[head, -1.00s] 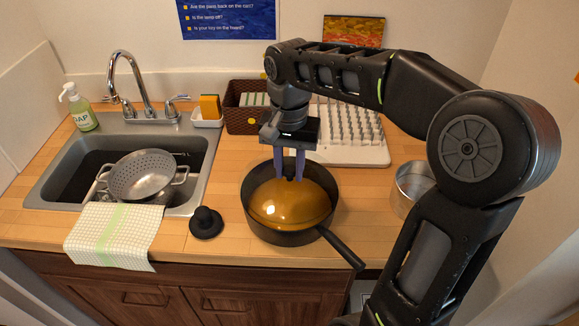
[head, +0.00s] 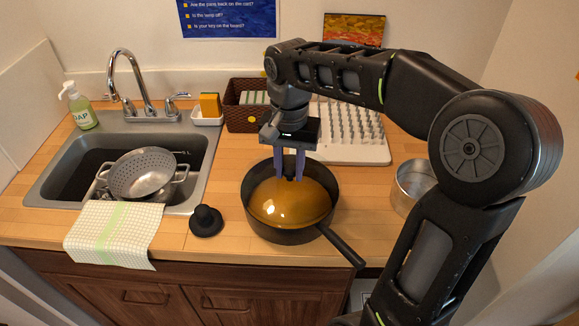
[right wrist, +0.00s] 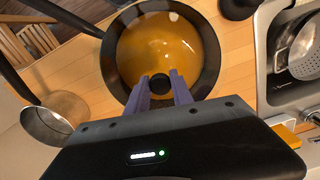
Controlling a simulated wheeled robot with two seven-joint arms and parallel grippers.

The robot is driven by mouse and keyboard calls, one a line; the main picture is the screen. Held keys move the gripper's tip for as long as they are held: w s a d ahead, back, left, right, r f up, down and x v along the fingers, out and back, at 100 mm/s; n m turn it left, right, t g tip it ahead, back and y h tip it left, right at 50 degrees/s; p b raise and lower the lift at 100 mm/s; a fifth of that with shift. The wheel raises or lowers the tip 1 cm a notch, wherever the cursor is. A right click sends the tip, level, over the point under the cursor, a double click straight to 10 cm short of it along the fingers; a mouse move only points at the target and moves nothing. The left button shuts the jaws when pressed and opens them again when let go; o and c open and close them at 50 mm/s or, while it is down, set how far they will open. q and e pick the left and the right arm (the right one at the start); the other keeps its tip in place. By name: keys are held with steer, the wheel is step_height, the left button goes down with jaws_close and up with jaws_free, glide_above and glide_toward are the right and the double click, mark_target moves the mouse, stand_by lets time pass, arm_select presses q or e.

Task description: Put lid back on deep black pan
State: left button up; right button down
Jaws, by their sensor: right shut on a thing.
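The deep black pan (head: 286,236) stands on the wooden counter, its handle pointing toward the front right. The amber, shiny lid (head: 290,203) sits at the pan's opening, inside the rim as far as I can see. My right gripper (head: 290,178) is above the pan's far side, pointing down. In the right wrist view, the gripper (right wrist: 160,84) is shut on the lid's dark round knob (right wrist: 160,83). The lid (right wrist: 158,48) and the pan's dark rim (right wrist: 213,50) show there too. I cannot tell whether the lid rests fully on the pan. My left gripper is out of view.
A small black knobbed object (head: 206,221) lies left of the pan. The sink with a colander (head: 143,176) is farther left. A metal pot (head: 411,185) stands right, and a spiked white rack (head: 350,148) and a brown basket (head: 245,118) stand behind.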

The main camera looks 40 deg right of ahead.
steer(key=shift+f+b, duration=0.6)
steer(key=shift+f, duration=0.2)
steer(key=c, duration=1)
jaws_free()
steer(key=shift+c, duration=0.2)
steer(key=shift+o, duration=0.2)
steer(key=o, duration=0.4)
steer(key=shift+o, duration=0.2)
steer(key=shift+r, duration=0.1)
steer(key=shift+r+p, duration=2.5)
steer(key=shift+r, duration=0.5)
